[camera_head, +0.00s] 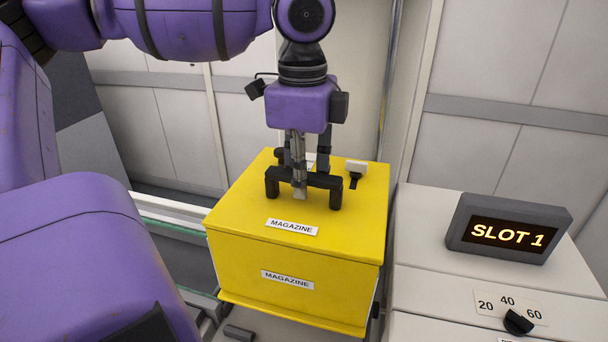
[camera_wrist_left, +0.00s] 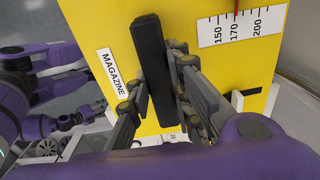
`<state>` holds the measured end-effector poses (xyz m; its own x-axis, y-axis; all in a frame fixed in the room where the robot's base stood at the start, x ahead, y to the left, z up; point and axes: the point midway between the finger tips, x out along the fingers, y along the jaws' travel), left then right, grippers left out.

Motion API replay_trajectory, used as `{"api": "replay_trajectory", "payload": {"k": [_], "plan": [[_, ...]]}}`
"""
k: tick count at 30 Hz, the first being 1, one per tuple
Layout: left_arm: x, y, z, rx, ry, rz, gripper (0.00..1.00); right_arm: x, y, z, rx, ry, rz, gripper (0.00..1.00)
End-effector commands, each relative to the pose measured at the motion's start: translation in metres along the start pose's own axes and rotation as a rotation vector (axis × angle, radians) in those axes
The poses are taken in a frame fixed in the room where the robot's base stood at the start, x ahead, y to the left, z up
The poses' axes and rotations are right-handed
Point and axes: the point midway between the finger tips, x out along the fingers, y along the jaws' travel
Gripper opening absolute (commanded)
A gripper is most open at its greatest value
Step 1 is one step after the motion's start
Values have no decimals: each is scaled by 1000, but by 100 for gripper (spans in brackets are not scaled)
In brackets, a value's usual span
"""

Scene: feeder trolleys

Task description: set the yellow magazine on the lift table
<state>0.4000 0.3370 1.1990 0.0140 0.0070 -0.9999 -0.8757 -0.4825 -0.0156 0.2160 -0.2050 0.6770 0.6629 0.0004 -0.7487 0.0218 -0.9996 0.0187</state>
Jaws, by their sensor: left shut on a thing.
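The yellow magazine (camera_head: 300,250) is a box with white MAGAZINE labels on its top and front, in the middle of the head view. A black handle (camera_head: 325,181) stands on its top. My left gripper (camera_head: 303,190) comes down from above and is shut on this handle. In the left wrist view the fingers (camera_wrist_left: 160,90) lie on both sides of the black handle (camera_wrist_left: 150,60), over the yellow top (camera_wrist_left: 205,65). What bears the magazine from below is mostly hidden by it.
A white cabinet (camera_head: 425,240) stands close on the right, with a SLOT 1 display (camera_head: 508,229) and a dial (camera_head: 518,321). Pale rails (camera_head: 180,213) run on the left. A panelled wall (camera_head: 170,125) closes the back.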

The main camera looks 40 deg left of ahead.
Motion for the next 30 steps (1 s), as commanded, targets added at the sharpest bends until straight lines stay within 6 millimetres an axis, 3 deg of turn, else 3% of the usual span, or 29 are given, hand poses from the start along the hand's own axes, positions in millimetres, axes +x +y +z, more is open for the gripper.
{"api": "replay_trajectory", "payload": {"k": [19, 30], "plan": [[42, 0, 0, 0, 2, -5, 0, 2, 2, 8, -2, -8, 4, 40], [52, 0, -1, 0, 3, -7, 0, 3, 3, 5, -2, -1, 5, 40]]}}
